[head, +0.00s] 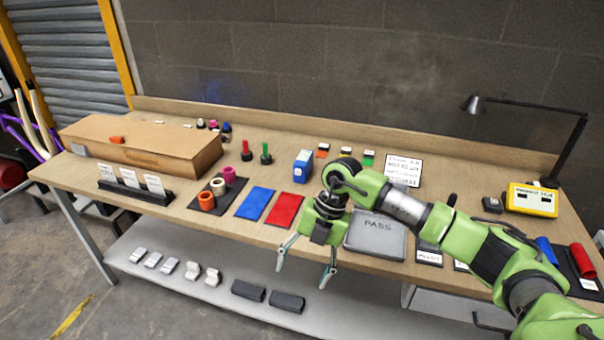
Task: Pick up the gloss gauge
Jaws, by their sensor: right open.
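My right gripper (304,270) hangs over the front edge of the workbench, left of the grey PASS tray (375,238). Its two fingers point down, spread apart, with nothing between them. No readable label marks the gloss gauge. A blue box-shaped device (302,167) with a pale face stands upright mid-bench, behind and slightly left of the gripper, and may be it. The gripper is apart from it. A yellow device (532,200) with a pale label sits far right; its text is too small to read surely. My left gripper is out of view.
A blue panel (255,203) and a red panel (284,210) lie left of the gripper. Red and green upright tools (265,154) stand behind. A cardboard box (150,146) fills the left. A black lamp (566,150) stands right. A lower shelf (225,298) holds several small parts.

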